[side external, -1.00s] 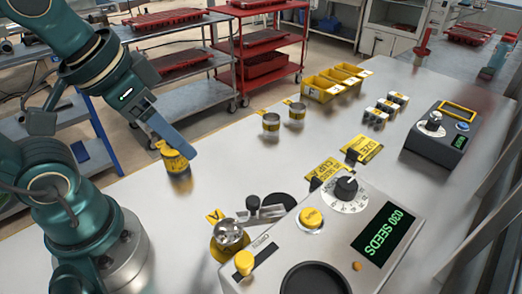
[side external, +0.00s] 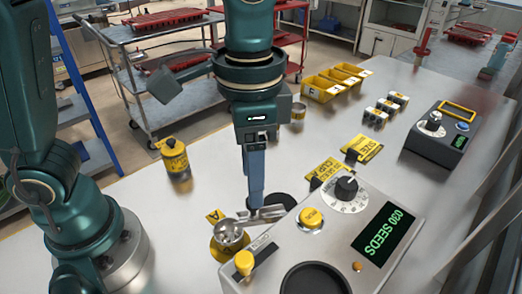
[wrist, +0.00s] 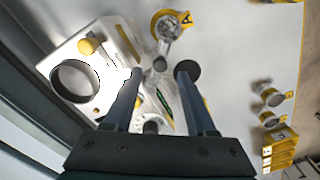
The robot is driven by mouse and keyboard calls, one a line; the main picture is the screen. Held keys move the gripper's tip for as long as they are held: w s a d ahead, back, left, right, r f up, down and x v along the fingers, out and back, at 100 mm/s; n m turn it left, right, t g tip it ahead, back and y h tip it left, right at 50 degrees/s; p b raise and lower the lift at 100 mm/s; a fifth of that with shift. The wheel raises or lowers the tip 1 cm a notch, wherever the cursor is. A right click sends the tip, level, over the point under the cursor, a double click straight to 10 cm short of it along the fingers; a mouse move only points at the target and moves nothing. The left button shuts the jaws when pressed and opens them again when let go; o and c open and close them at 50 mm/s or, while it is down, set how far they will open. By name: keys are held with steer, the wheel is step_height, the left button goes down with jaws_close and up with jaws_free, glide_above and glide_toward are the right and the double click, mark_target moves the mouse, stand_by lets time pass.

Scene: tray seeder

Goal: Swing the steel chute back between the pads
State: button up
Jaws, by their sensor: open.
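The steel chute (side external: 268,213) is a short metal piece at the back left corner of the seed counter (side external: 385,235), beside a steel cup (side external: 229,235) tagged A. My gripper (side external: 255,205) points down over the chute and hides its dark knob in the side view. I cannot tell whether a finger touches the chute.
The counter has a yellow button (side external: 311,218), a dial (side external: 345,188) and a display reading 030 SEEDS. A yellow canister (side external: 175,160) stands left of my gripper. Yellow bins (side external: 330,85) and a dark control box (side external: 440,135) stand farther back.

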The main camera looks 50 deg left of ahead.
mark_target(260, 213)
steer(key=shift+f, duration=1.8)
jaws_close()
steer(key=shift+r, duration=0.1)
